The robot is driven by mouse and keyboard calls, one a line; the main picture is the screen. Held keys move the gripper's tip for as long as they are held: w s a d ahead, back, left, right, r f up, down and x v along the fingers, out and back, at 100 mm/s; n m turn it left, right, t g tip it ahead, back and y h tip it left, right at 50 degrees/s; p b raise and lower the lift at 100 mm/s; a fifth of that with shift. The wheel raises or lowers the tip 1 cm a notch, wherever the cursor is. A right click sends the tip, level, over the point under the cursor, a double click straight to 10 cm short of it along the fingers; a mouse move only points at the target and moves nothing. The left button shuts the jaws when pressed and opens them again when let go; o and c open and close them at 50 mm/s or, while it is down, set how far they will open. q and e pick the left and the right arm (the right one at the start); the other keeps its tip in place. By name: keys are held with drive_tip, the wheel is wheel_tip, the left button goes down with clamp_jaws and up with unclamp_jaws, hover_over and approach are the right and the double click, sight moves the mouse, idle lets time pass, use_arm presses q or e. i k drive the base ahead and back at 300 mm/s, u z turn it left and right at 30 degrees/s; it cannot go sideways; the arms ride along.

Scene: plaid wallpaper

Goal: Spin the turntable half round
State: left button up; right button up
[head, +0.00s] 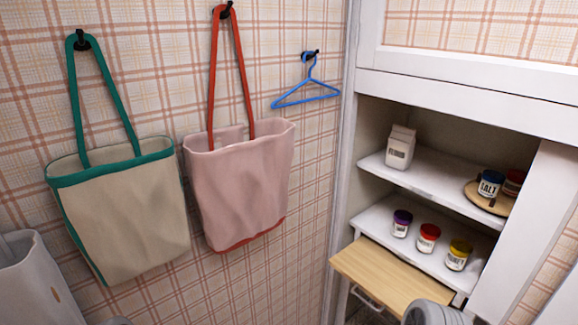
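The turntable (482,203), a round light-wood disc, sits on the upper shelf of the white cabinet at the right. A small dark bar shows on its front part. A jar with a dark blue lid marked SALT (490,184) and a jar with a red lid (514,183) stand on it. The cabinet's right side panel hides the disc's right part. Neither of my grippers is in view; only parts of my arms show at the bottom edge, well below the turntable.
A white carton (400,148) stands left on the same shelf (440,180). Jars with purple (402,223), red (428,238) and yellow (458,254) lids stand below. A wooden board (385,275) juts out underneath. Two bags (125,215) (240,185) and a blue hanger (306,92) hang left.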

sight(503, 205)
drive_tip(key=u, duration=1.2)
drive_tip(key=k, duration=0.45)
drive_tip(key=z, duration=2.25)
drive_tip(key=i, duration=0.2)
drive_tip(key=z, duration=0.15)
